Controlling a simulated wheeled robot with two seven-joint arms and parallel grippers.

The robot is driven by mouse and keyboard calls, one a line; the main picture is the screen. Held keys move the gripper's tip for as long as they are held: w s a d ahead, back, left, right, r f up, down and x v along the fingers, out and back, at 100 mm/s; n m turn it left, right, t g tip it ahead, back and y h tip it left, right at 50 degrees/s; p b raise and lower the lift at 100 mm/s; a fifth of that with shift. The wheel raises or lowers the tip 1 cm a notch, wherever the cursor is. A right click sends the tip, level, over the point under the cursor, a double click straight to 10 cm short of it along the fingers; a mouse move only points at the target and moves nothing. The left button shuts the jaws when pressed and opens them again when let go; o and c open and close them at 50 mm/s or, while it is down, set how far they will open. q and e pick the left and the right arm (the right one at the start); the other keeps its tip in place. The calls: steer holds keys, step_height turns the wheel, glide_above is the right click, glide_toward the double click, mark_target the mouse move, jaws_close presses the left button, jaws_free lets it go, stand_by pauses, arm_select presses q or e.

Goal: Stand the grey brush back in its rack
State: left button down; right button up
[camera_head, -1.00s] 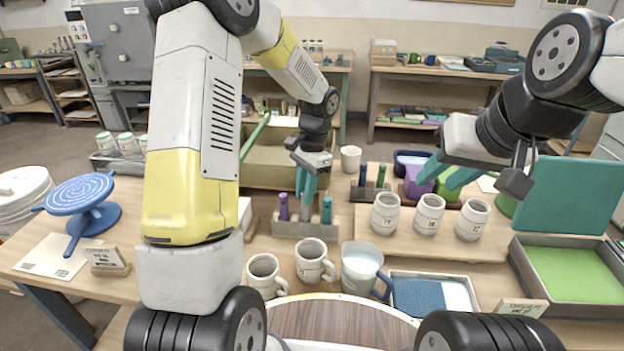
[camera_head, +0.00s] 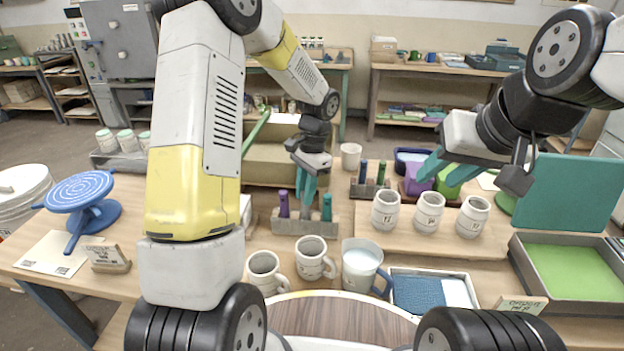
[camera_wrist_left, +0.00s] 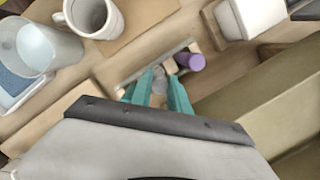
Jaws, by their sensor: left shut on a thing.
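The small grey rack (camera_head: 305,225) stands on the table behind the mugs. A purple brush (camera_head: 284,204) stands in its left part and a teal brush (camera_head: 326,207) in its right part. My left gripper (camera_head: 306,196) points down over the middle of the rack, shut on the grey brush (camera_head: 306,208). The brush is upright between them; I cannot tell how deep its lower end sits. In the left wrist view, the grey brush (camera_wrist_left: 159,83) shows between the teal fingers, beside the purple brush (camera_wrist_left: 190,62). My right gripper (camera_head: 445,168) is open, above purple and green items.
Two mugs (camera_head: 315,262) and a pitcher (camera_head: 362,266) stand in front of the rack. Labelled jars (camera_head: 428,213) stand on a board to the right. A second holder (camera_head: 369,190) with dark sticks stands behind right. A large tan bin (camera_head: 275,165) lies behind the rack.

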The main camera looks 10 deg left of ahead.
arm_select(q)
steer(key=shift+f, duration=0.15)
steer(key=c, duration=1.2)
jaws_free()
steer(key=shift+o, duration=0.4)
steer(key=o, duration=0.4)
steer(key=shift+c, duration=0.2)
steer(key=shift+r, duration=3.55)
